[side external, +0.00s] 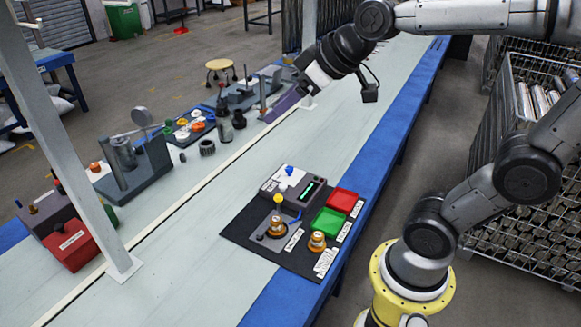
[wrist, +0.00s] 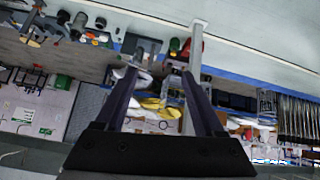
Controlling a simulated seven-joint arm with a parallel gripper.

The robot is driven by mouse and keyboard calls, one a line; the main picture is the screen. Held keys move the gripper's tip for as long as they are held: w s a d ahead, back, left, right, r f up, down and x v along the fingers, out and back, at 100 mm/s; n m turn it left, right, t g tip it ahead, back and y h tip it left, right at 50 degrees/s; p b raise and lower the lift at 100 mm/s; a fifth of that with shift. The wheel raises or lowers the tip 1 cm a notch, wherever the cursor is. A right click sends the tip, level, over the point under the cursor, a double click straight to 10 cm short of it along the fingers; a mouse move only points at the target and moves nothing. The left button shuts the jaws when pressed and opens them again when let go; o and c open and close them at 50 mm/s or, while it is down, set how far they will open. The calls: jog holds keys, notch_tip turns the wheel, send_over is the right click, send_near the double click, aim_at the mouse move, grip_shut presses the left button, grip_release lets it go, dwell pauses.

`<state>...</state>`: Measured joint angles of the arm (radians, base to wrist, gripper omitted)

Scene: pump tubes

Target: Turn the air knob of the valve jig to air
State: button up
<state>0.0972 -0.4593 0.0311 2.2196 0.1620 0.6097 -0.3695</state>
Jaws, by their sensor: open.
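A grey box (side external: 293,188) with a green-lit display stands on a black mat (side external: 245,230) on the bench. A blue knob (side external: 289,170) sits on its white top plate. In front of the box are a yellow knob (side external: 278,199) and a brass-coloured fitting (side external: 277,226) on a small grey base. I cannot tell which knob is the air knob, nor read the labels. My gripper (side external: 270,116) is up and behind the mat, well away from it, with purple fingers. In the wrist view my gripper (wrist: 160,72) has its fingers spread with nothing held between them.
Red (side external: 342,200) and green (side external: 329,222) trays and a second brass fitting (side external: 317,241) sit on the mat. A grey press (side external: 132,165), a tray of coloured parts (side external: 190,128) and a red box (side external: 71,245) stand along the far side. The bench's middle strip is clear.

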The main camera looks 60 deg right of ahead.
jog(key=w+d+f+m+h, duration=0.1)
jog(key=w+d+f, duration=0.2)
jog(key=w+d, duration=0.6)
jog(key=m+g+h, duration=0.1)
jog(key=m+g, duration=0.4)
jog(key=m, duration=0.1)
send_over(290, 168)
jog(key=s+a, duration=0.2)
jog(key=s, duration=0.3)
notch_tip(290, 168, down, 30)
jog(key=shift+n+t, duration=0.3)
jog(key=x, duration=1.3)
jog(key=shift+a+f, duration=0.1)
grip_shut()
